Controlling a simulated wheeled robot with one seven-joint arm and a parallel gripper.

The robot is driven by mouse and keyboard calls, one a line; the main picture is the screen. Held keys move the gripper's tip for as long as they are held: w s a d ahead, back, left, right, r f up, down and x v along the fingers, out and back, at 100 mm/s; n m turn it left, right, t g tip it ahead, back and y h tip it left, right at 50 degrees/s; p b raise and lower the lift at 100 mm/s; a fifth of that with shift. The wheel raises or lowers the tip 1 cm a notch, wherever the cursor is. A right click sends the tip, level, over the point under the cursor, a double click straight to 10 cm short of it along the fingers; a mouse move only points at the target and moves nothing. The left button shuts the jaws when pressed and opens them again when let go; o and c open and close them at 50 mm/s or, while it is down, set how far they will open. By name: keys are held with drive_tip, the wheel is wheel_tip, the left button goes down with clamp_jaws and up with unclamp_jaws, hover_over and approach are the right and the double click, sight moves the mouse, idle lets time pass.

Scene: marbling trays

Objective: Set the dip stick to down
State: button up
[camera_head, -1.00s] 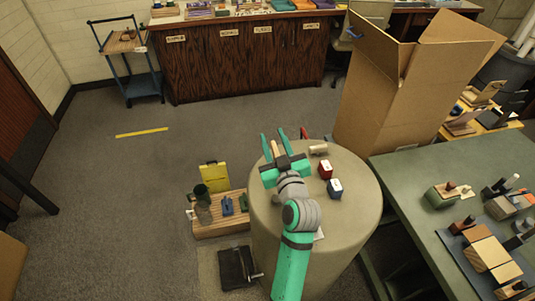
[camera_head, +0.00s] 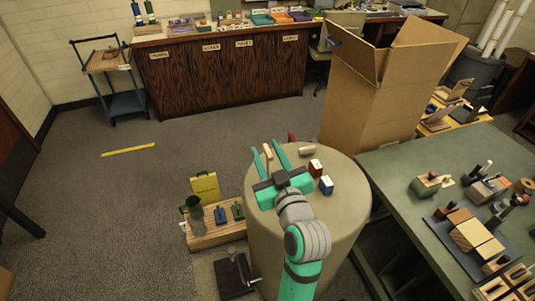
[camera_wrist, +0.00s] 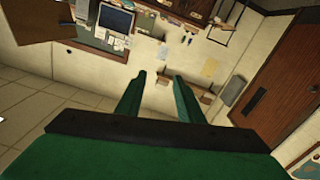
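No dip stick can be picked out for sure. A small dark device with thin upright parts (camera_head: 236,279) sits low, left of the round pedestal (camera_head: 341,225). Pegged blocks on the green table at right also carry small upright pieces. My gripper (camera_head: 266,150) is over the left part of the pedestal top, its two green fingers spread apart. A pale stick-like piece (camera_head: 268,152) shows between or beyond them in the head view.
A red block (camera_head: 315,167), a blue-and-white block (camera_head: 326,185) and a pale cylinder (camera_head: 306,151) are on the pedestal. A wooden tray (camera_head: 215,238) is to its left, the green table (camera_head: 400,165) right, and a tall cardboard box (camera_head: 365,115) behind.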

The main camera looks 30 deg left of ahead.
drive_tip(key=m, duration=3.6)
approach(267, 152)
drive_tip(key=x, duration=0.7)
drive_tip(key=f+x, duration=0.1)
drive_tip(key=x, duration=0.3)
drive_tip(key=shift+w+d, duration=0.15)
drive_tip(key=shift+d, duration=0.05)
clamp_jaws()
drive_tip(key=shift+f, duration=0.1)
